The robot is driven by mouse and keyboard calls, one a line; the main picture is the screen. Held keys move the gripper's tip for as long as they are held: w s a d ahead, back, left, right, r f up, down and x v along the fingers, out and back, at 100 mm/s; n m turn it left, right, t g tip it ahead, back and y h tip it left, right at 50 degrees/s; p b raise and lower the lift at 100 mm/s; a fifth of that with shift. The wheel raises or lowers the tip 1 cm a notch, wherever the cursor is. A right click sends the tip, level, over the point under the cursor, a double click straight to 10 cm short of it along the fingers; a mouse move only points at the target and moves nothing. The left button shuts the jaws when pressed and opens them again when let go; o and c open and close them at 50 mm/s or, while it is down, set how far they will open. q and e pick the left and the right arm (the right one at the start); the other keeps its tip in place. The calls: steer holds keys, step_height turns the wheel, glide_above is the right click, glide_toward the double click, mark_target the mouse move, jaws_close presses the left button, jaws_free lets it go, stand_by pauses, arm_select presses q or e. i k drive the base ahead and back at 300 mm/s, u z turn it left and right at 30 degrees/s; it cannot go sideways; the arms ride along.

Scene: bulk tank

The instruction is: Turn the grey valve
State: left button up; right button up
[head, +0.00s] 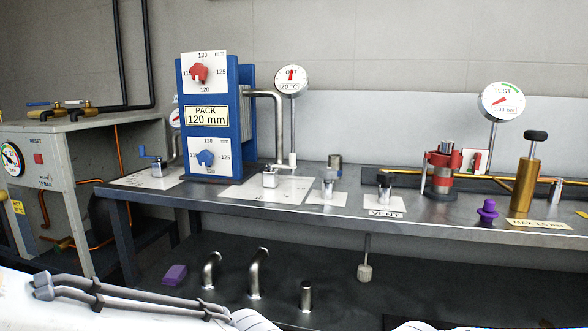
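A small valve with a grey handle (329,175) stands on a white label plate on the metal bench, right of the blue plate pack. To its right is a similar valve with a darker handle (385,180), behind a VENT label. I cannot tell for sure which of these the task calls grey. A silver block fitting (270,176) stands to the left, under a bent steel pipe. A blue-handled valve (153,160) is at the bench's left end. Neither of my grippers is in view.
The blue plate pack (241,120) rises from the bench (320,207). A red and silver fitting (441,170), a brass cylinder (526,184) and a purple knob (487,210) stand at right. Steel pipe stubs (257,272) rise below the bench. Grey bars (130,292) cross the lower left.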

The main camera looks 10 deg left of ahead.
mark_target(328, 174)
steer(key=z, duration=0.45)
steer(key=k, duration=1.05)
steer(key=u, duration=0.45)
steer(key=i, duration=1.45)
steer(key=u, duration=0.7)
